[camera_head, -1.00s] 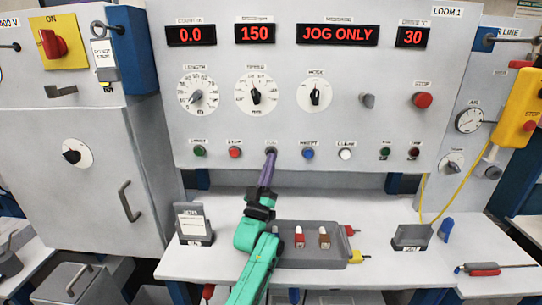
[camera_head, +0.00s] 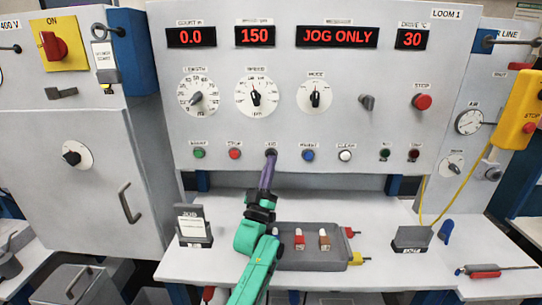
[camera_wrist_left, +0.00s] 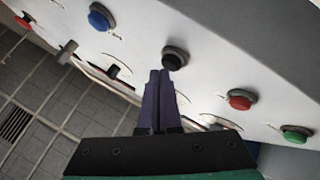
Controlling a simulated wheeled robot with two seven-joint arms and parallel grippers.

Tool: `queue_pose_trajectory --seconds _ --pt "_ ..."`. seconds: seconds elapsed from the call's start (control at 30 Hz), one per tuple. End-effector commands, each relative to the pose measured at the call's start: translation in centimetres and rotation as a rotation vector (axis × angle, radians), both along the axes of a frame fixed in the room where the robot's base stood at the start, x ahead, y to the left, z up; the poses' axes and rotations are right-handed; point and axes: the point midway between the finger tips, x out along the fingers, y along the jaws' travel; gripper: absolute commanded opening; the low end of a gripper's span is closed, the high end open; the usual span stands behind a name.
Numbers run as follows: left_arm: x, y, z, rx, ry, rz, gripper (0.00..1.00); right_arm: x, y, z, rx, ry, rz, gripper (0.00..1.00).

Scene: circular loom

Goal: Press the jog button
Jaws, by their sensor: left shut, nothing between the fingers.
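The jog button is a small dark button in the lower row of the grey panel, between the red and blue buttons. In the head view the jog button (camera_head: 270,151) is mostly covered by the tips of my left gripper (camera_head: 269,160). In the left wrist view the black jog button (camera_wrist_left: 174,59) sits in a dark ring just beyond the shut purple fingertips (camera_wrist_left: 161,76). The fingers hold nothing and point at the button. I cannot tell whether the tips touch it. My right gripper is in neither view.
A green button (camera_head: 199,152), a red button (camera_head: 235,153), a blue button (camera_head: 308,155) and a white button (camera_head: 345,155) share the row. A red stop button (camera_head: 422,101) is at the right. Below are a grey tray (camera_head: 312,258) and a job card stand (camera_head: 193,232). The display reads JOG ONLY.

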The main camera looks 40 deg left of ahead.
Motion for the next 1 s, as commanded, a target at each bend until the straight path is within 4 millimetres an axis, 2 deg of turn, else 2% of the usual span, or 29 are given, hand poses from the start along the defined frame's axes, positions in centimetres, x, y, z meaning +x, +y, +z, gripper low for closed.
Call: queue_pose_trajectory --seconds 0.1,0.5,1.0 --pt "-0.6 -0.4 0.2 0.001 0.001 0.0 0.0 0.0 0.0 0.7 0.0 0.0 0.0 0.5" --pt "-1.0 -0.8 0.1 0.0 0.0 0.0 0.0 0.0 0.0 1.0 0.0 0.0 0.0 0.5" --pt "-4.7 -3.5 0.1 -0.001 0.001 0.0 0.0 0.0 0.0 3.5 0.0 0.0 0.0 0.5"
